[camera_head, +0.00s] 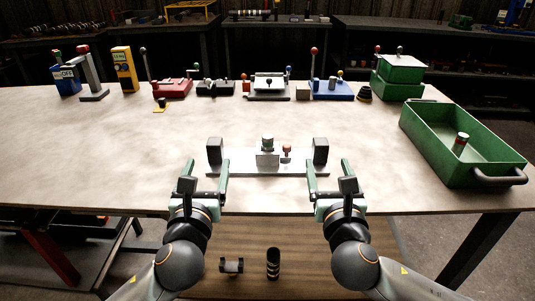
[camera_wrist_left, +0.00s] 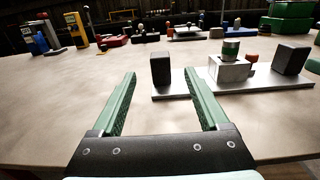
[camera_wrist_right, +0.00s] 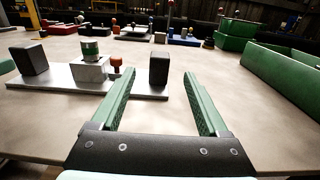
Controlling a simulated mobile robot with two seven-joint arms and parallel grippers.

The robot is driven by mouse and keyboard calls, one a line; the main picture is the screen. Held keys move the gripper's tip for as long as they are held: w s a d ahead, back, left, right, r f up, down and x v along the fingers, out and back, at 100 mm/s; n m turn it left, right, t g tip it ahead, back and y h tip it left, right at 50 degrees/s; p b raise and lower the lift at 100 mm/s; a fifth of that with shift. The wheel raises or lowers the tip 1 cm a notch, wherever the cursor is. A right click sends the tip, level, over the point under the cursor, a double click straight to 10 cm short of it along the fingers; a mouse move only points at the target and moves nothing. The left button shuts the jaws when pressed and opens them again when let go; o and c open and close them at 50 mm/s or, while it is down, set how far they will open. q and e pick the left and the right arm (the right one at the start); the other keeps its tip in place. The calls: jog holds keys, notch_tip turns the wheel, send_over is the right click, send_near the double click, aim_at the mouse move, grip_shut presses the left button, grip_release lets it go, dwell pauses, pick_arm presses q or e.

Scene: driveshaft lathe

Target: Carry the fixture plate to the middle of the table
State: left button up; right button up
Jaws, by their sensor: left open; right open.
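The fixture plate (camera_head: 268,168) is a flat light-grey plate lying on the table (camera_head: 120,155) near its front edge. It carries a dark upright block at each end, a metal block with a green-banded cylinder in the middle, and a small red-topped knob. My left gripper (camera_head: 206,170) is open and empty in front of the plate's left end block; the left wrist view shows the plate (camera_wrist_left: 185,92) ahead and to the right. My right gripper (camera_head: 328,170) is open and empty at the right end; in the right wrist view the plate (camera_wrist_right: 60,82) is ahead and left.
A green open bin (camera_head: 425,140) with a cylinder in it stands on the table's right. Several coloured fixtures, among them a red one (camera_head: 172,88) and a blue one (camera_head: 330,91), line the back edge. The table between them and the plate is clear.

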aim_at(216, 138)
pick_arm(q)
jog(key=w, duration=1.2)
jog(key=shift+w, duration=0.2)
pick_arm(e)
jog(key=w, duration=1.2)
jog(key=shift+w, duration=0.2)
pick_arm(q)
jog(key=shift+c, duration=0.3)
pick_arm(e)
jog(key=shift+c, duration=0.3)
pick_arm(q)
grip_shut()
pick_arm(e)
grip_shut()
